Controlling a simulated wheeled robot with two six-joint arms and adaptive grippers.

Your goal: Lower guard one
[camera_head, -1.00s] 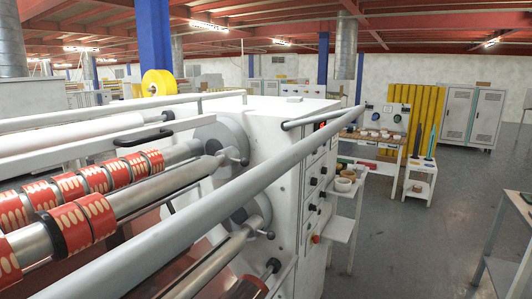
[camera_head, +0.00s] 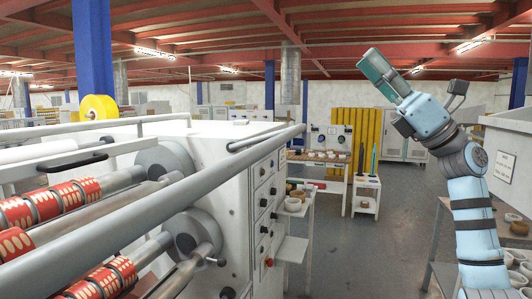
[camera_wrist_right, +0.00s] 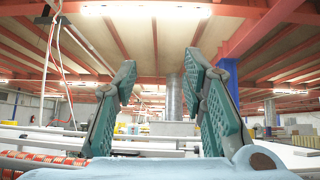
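A long grey guard bar (camera_head: 170,203) slants across the front of the white rewinding machine (camera_head: 228,150), from the lower left up to the machine's top corner. A thinner white rail (camera_head: 130,122) runs along the far side. Which one is guard one I cannot tell. My right gripper (camera_head: 377,68) is raised to the right of the machine, apart from both bars, with its teal fingers pointing up. In the right wrist view its two fingers (camera_wrist_right: 161,75) stand apart with nothing between them. My left gripper is not in view.
Red-and-white tape rolls (camera_head: 50,205) sit on shafts behind the grey bar. Buttons and knobs line the machine's side panel (camera_head: 264,205). A grey shelf unit (camera_head: 512,140) stands close on the right. Open floor (camera_head: 370,245) lies between it and the machine.

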